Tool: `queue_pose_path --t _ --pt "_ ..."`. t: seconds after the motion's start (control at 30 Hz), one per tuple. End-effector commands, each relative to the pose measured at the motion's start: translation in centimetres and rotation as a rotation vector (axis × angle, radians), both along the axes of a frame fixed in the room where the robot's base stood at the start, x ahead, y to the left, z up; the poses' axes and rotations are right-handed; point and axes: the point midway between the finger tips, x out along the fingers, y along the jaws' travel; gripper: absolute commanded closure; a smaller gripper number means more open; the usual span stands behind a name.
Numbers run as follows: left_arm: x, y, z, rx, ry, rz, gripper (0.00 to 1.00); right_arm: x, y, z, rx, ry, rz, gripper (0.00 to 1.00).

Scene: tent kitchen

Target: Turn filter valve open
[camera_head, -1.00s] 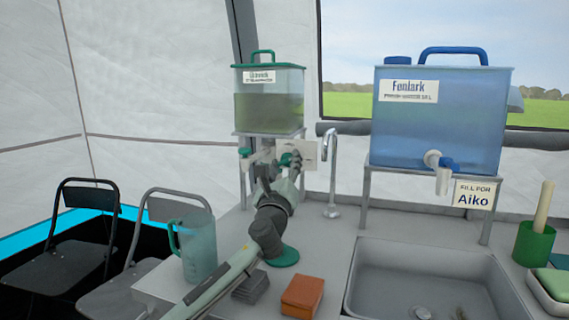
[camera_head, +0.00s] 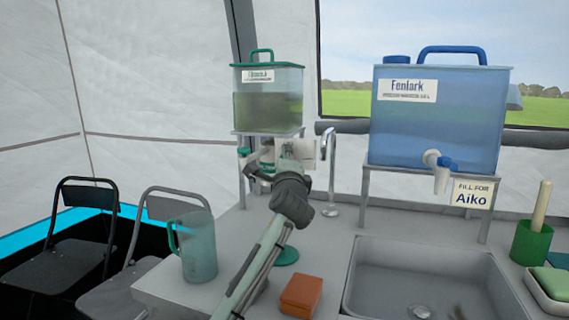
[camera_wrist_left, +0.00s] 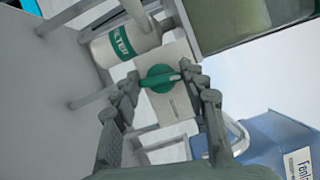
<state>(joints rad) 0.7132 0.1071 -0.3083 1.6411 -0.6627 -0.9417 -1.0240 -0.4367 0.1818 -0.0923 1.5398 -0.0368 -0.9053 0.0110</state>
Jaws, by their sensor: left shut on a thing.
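In the head view my left gripper (camera_head: 287,158) is in front of the valve under the green-lidded tank (camera_head: 268,105) and hides the knob. A white cylinder (camera_wrist_left: 100,55) with a green "FILTER" label is beside the plate. My right gripper is not in view.
A blue Fenlark tank (camera_head: 440,125) with a tap stands on a rack to the right, behind the sink (camera_head: 385,265). A curved faucet (camera_head: 331,175) rises close to my left wrist. A teal jug (camera_head: 198,250) and an orange block (camera_head: 301,294) are on the counter.

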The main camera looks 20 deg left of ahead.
Motion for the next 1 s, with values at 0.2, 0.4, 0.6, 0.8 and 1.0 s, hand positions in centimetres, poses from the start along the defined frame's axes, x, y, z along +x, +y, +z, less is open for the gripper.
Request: queue_pose_path --t 0.2,0.4,0.6,0.8,1.0 --pt "-0.01 0.04 0.09 -0.119 0.004 0.002 0.86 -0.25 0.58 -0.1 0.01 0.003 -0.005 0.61" --pt "-0.01 0.06 0.11 -0.176 0.005 0.001 0.86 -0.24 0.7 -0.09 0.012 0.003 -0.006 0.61" --pt "-0.01 0.09 0.1 -0.197 0.006 0.002 0.86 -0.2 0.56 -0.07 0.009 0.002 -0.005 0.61" --pt "-0.01 0.1 0.09 -0.198 0.007 0.002 0.86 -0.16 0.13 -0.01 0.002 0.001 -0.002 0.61" --pt "-0.01 0.1 0.09 -0.197 0.006 0.002 0.5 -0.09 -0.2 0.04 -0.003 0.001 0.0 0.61"
